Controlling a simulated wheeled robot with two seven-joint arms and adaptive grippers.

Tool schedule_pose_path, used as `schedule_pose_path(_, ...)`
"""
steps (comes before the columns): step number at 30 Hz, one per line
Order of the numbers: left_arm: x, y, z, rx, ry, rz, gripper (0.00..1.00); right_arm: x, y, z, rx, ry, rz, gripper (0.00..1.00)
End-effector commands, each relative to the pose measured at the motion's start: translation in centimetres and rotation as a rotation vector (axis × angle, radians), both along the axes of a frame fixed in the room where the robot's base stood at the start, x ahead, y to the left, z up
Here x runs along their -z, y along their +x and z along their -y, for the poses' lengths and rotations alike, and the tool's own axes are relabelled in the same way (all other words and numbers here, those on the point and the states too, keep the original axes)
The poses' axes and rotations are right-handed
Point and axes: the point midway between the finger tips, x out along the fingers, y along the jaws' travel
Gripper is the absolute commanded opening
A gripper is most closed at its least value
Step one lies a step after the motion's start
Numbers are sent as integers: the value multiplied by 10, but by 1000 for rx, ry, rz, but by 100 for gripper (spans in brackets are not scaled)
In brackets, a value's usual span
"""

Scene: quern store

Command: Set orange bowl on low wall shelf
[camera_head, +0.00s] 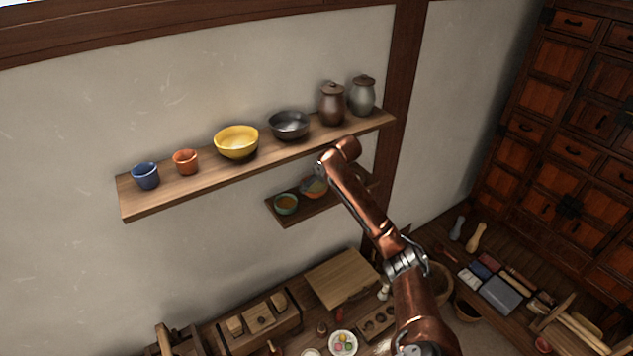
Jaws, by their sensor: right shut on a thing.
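The low wall shelf (293,216) is a short dark board under the longer upper shelf. The orange bowl (311,190) is at this low shelf, partly covered by my right arm; I cannot tell whether its base touches the board. A green bowl (286,204) stands just left of it on the same shelf. My right arm rises from the bottom and bends down over the orange bowl. My right gripper (319,180) is shut on the orange bowl, its fingers mostly hidden by the arm. My left gripper is out of view.
The upper shelf (185,192) overhangs close above and holds a blue cup, an orange cup, a yellow bowl (236,143), a dark bowl (289,126) and two lidded jars. A wooden post (398,110) stands to the right. A cluttered bench with a board (342,277) lies below.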

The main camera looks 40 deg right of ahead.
Motion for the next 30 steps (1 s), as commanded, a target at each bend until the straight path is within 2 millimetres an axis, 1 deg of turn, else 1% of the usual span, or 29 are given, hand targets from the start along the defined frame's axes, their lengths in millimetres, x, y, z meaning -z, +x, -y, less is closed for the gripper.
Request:
schedule_pose_path(1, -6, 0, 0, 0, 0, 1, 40, 2, -1, 0, -1, 1, -4, 46)
schedule_pose_path(2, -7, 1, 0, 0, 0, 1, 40, 3, -2, 0, -1, 1, -4, 46)
schedule_pose_path(13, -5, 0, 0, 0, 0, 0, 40, 8, -2, 0, 0, 2, -4, 46)
schedule_pose_path(14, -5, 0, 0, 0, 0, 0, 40, 8, -2, 0, 0, 2, -5, 74)
schedule_pose_path(15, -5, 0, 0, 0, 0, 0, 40, 8, -2, 0, 0, 2, -5, 77)
schedule_pose_path(21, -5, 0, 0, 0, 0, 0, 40, 8, -2, 0, 0, 2, -4, 90)
schedule_pose_path(30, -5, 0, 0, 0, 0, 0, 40, 7, -2, 0, 0, 2, -4, 90)
